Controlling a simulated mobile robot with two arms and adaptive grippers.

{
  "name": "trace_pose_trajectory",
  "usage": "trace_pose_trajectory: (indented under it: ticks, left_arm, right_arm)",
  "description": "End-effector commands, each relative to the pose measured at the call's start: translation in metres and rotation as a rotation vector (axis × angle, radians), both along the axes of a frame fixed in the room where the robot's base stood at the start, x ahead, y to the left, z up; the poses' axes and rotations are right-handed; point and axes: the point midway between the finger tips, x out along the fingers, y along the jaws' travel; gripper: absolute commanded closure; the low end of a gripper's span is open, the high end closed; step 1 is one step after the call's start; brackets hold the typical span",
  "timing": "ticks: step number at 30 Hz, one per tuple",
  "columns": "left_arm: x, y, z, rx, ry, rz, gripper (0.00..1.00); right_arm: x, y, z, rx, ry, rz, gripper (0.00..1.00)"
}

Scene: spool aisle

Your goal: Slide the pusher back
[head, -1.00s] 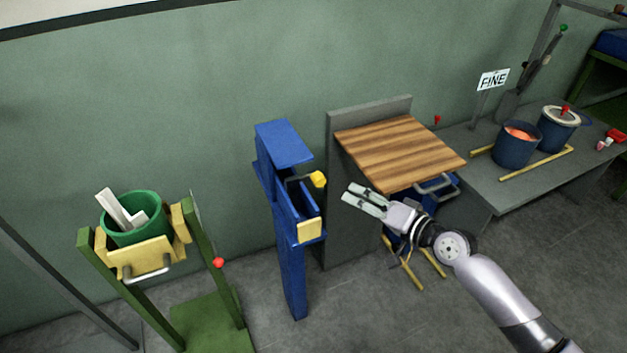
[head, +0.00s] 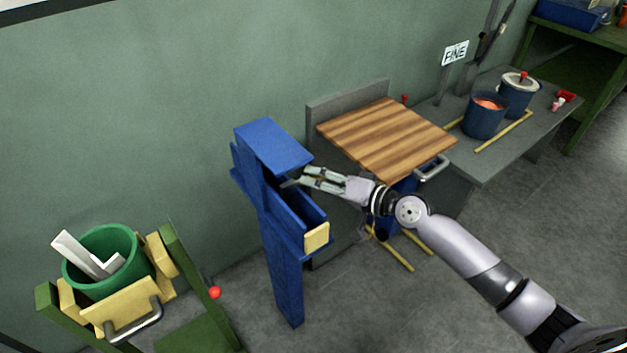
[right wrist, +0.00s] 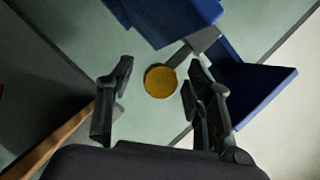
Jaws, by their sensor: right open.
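The blue stand (head: 284,265) is an upright post with a hooded top and an open channel, and a pale yellow block (head: 316,237) sits at the channel's front end. The pusher's round yellow knob (right wrist: 160,82) shows in the right wrist view on a dark grey bar (right wrist: 203,40) running to the blue stand. My right gripper (head: 302,179) is open at the channel, just below the hood. In the right wrist view the knob appears between the spread fingers, with space on both sides. In the head view the gripper hides the knob. My left gripper is out of view.
A green bucket (head: 105,262) in a yellow cradle is at the left. A grey table (head: 497,146) with blue pots is at the right.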

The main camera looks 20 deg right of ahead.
Motion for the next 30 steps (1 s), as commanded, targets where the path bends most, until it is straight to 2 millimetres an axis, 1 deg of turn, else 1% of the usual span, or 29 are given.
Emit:
trace_pose_trajectory:
  ticks: [4, 5, 25, 26, 30]
  left_arm:
    - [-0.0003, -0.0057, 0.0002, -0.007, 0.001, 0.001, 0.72]
    - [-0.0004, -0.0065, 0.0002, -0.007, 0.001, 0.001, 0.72]
    - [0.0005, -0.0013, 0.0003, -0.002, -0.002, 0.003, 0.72]
    - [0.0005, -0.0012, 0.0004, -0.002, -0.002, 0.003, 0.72]
    - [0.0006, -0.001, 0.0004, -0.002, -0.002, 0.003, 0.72]
  right_arm:
    - [0.0, -0.0001, 0.0002, 0.0, 0.0, 0.0, 0.52]
    - [0.0, -0.0001, 0.0002, 0.0, 0.0, 0.0, 0.54]
    - [0.0001, -0.0002, 0.0, -0.001, 0.001, -0.001, 0.98]
    - [0.0001, -0.0002, 0.0, -0.001, 0.001, -0.001, 1.0]
    - [0.0002, -0.0002, -0.0001, -0.001, 0.001, -0.001, 1.0]
